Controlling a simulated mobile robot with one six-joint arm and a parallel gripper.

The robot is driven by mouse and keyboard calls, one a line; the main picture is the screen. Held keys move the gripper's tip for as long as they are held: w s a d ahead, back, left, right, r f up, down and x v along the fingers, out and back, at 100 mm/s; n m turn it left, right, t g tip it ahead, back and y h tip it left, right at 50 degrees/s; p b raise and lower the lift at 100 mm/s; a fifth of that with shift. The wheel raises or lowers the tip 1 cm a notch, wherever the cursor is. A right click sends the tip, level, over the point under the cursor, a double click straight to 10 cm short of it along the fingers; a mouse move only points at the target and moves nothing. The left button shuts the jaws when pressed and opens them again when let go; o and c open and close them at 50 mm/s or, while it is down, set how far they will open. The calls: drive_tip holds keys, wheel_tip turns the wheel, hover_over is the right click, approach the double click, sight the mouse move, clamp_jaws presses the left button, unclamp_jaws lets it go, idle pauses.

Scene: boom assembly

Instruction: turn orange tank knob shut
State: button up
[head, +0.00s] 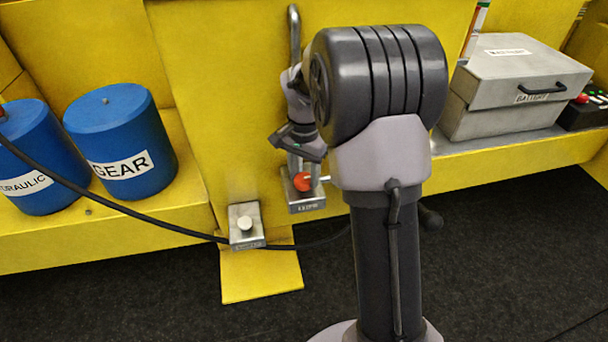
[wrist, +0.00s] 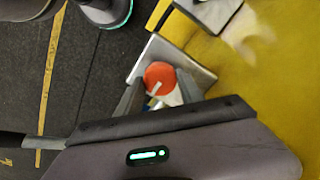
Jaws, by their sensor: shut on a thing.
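The orange knob (head: 303,182) sits on a small grey metal plate (head: 307,204) fixed to the yellow panel, below a bent metal pipe. In the wrist view the orange knob (wrist: 160,75) shows round, with a thin white pointer on it, on its square grey plate (wrist: 147,55). My gripper (head: 308,170) reaches down to the knob in the head view. In the wrist view my gripper (wrist: 158,92) has one finger on each side of the knob and is shut on it. The exact contact of the fingertips is partly hidden.
A second metal plate with a pale knob (head: 245,224) is to the left. A black hose (head: 150,218) passes there. Blue tanks (head: 120,142) stand at left. A grey battery box (head: 515,85) stands at right. Dark floor (head: 490,250) is clear.

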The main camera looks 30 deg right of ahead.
sight(304, 178)
idle(0.4)
drive_tip(key=o, duration=1.4)
wheel_tip(304, 178, up, 18)
drive_tip(key=p, duration=0.4)
drive_tip(key=shift+f, duration=0.25)
